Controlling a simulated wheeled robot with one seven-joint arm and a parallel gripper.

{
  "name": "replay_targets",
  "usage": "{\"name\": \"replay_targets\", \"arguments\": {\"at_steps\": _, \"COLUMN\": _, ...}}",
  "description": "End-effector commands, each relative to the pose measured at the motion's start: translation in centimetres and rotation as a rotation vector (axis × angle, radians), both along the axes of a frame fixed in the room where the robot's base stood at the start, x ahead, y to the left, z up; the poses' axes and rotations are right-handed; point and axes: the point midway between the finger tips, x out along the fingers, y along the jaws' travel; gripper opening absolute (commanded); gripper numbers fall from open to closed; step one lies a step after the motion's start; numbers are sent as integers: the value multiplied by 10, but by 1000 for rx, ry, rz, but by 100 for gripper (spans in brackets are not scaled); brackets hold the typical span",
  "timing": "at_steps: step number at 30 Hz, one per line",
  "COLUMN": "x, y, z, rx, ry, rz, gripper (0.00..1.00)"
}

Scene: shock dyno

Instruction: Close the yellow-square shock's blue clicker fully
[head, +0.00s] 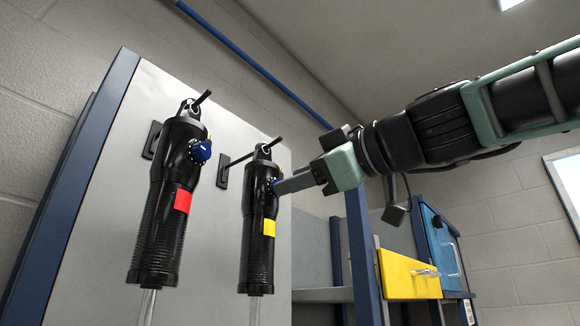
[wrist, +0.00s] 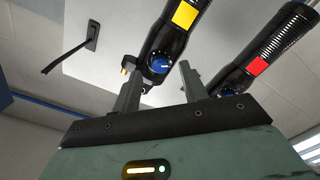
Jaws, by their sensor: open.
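Two black shocks hang on a grey panel. The yellow-square shock (head: 260,250) is the right one in the head view; the wrist view shows its yellow square (wrist: 184,14). Its blue clicker (wrist: 160,65) shows in the wrist view, with a pale mark on its face, and lies between and beyond my fingertips. My gripper (head: 279,187) reaches in from the right in the head view, fingers at the clicker's height, hiding most of the clicker there. In the wrist view the gripper (wrist: 160,78) is open, and I cannot tell whether either finger touches the clicker.
The red-square shock (head: 165,210), with its own blue clicker (head: 201,151), hangs to the left in the head view. Dark pins stick out at the shock tops. A blue post (head: 359,235), a yellow drawer (head: 410,276) and a blue cabinet (head: 440,250) stand at lower right.

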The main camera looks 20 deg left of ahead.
Motion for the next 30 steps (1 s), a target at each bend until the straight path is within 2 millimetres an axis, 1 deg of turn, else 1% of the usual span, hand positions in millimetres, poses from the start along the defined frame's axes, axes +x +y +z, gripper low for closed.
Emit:
{"name": "replay_targets", "arguments": {"at_steps": 1, "x": 3, "y": 7, "z": 3, "rx": -1, "ry": 1, "rz": 0, "gripper": 43}}
{"name": "replay_targets", "arguments": {"at_steps": 6, "x": 8, "y": 18, "z": 1, "rx": -1, "ry": 0, "rz": -1, "gripper": 43}}
{"name": "replay_targets", "arguments": {"at_steps": 15, "x": 9, "y": 20, "z": 0, "rx": 0, "ry": -1, "rz": -1, "gripper": 43}}
{"name": "replay_targets", "arguments": {"at_steps": 16, "x": 9, "y": 20, "z": 0, "rx": 0, "ry": -1, "rz": -1, "gripper": 40}}
{"name": "replay_targets", "arguments": {"at_steps": 17, "x": 9, "y": 20, "z": 0, "rx": 0, "ry": -1, "rz": -1, "gripper": 32}}
{"name": "replay_targets", "arguments": {"at_steps": 18, "x": 9, "y": 20, "z": 0, "rx": 0, "ry": -1, "rz": -1, "gripper": 21}}
{"name": "replay_targets", "arguments": {"at_steps": 20, "x": 9, "y": 20, "z": 0, "rx": 0, "ry": -1, "rz": -1, "gripper": 4}}
{"name": "replay_targets", "arguments": {"at_steps": 21, "x": 9, "y": 20, "z": 0, "rx": 0, "ry": -1, "rz": -1, "gripper": 0}}
{"name": "replay_targets", "arguments": {"at_steps": 30, "x": 9, "y": 20, "z": -1, "rx": 9, "ry": 20, "rz": -2, "gripper": 0}}
